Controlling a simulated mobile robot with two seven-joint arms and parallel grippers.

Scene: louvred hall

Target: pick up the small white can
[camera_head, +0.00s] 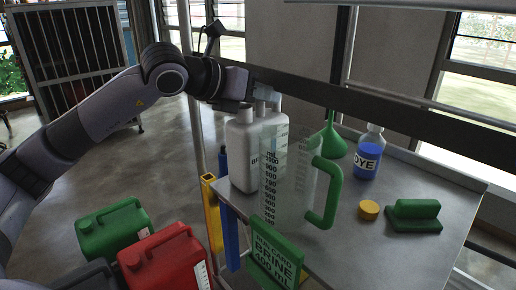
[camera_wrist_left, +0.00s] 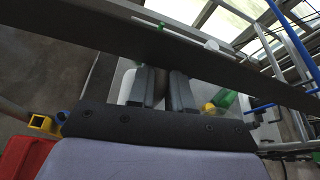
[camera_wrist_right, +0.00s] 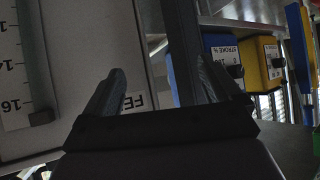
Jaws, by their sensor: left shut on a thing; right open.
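The small white can (camera_head: 243,150) is upright at the left end of the grey bench, partly behind the clear measuring jug; dark lettering on it is mostly covered. My left gripper (camera_head: 265,96) is at its top, shut on it; the grip itself is largely hidden. In the left wrist view the fingers (camera_wrist_left: 166,88) are close together, with part of a white body (camera_wrist_left: 127,86) beside them. Whether the can touches the bench I cannot tell. My right gripper (camera_wrist_right: 160,88) is open and empty, before a pale panel (camera_wrist_right: 95,60).
The measuring jug (camera_head: 282,185) stands close in front of the can. A green funnel (camera_head: 331,142), dye bottle (camera_head: 369,155), yellow cap (camera_head: 369,209) and green block (camera_head: 414,215) are to the right. A dark rail (camera_head: 400,120) crosses behind. Green (camera_head: 112,230) and red (camera_head: 165,260) canisters are lower left.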

